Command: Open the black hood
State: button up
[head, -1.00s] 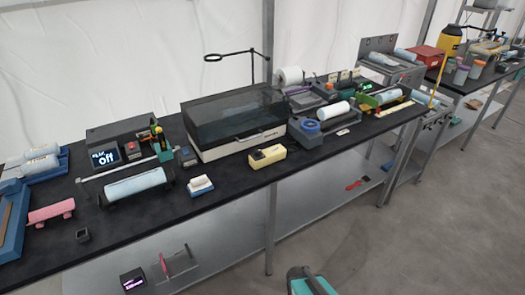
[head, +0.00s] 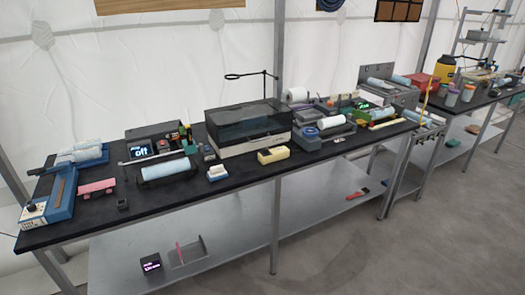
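The black hood (head: 250,122) is a dark, see-through box-shaped cover on a white base (head: 256,143). It stands near the back of the black table, left of the middle of the picture. The hood looks closed, resting down on its base. A small light handle strip shows on the front of the base. My gripper is not in view.
A yellow block (head: 272,155) and a small white-topped block (head: 217,172) lie in front of the hood. A device reading "Off" (head: 140,151) stands to its left. A thin lamp-like arm (head: 250,76) rises behind. The grey floor (head: 400,235) in front is clear.

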aim_at(254, 120)
jog(key=z, duration=0.25)
jog(key=k, duration=0.4)
jog(key=u, duration=1.05)
jog(key=i, duration=1.05)
jog(key=u, duration=0.05)
